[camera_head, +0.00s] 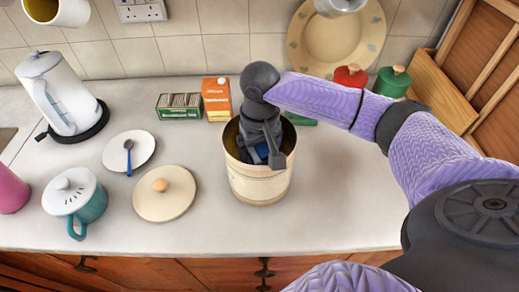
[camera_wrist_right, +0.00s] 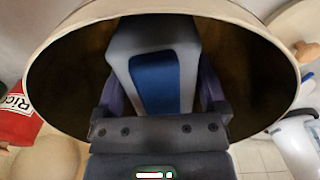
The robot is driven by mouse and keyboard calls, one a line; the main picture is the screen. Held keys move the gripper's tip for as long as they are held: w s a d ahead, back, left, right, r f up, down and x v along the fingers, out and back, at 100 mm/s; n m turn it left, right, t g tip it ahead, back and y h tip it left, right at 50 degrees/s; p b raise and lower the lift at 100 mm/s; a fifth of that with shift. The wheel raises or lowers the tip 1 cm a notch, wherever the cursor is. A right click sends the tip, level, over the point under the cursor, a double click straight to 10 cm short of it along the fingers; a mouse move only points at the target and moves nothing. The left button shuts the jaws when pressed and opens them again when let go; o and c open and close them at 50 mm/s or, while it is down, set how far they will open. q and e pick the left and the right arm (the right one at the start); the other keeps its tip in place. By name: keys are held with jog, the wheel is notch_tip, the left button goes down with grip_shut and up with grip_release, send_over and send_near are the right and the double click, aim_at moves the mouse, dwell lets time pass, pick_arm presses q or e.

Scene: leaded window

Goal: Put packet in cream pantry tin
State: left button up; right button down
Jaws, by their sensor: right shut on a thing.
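The cream pantry tin (camera_head: 258,186) stands open on the worktop, and its round lid with a wooden knob (camera_head: 164,193) lies beside it on the left. My right gripper (camera_head: 262,150) points down into the tin's mouth. In the right wrist view the gripper (camera_wrist_right: 160,98) is shut on the packet (camera_wrist_right: 152,70), a grey and blue block between the two fingers. The packet is inside the tin's rim (camera_wrist_right: 160,8); whether it touches the bottom is hidden. Only a little blue shows in the head view. My left gripper is out of view.
A green tea box (camera_head: 180,106) and an orange carton (camera_head: 216,99) stand behind the tin. A white kettle (camera_head: 58,92), a saucer with a spoon (camera_head: 129,150) and a teal lidded pot (camera_head: 76,200) are on the left. Red (camera_head: 350,76) and green (camera_head: 392,82) canisters stand at the back right.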

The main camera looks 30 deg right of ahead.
grip_release()
jog(key=shift+r, duration=0.3)
notch_tip(320, 180, up, 11)
jog(key=p, duration=0.3)
jog(key=shift+r, duration=0.35)
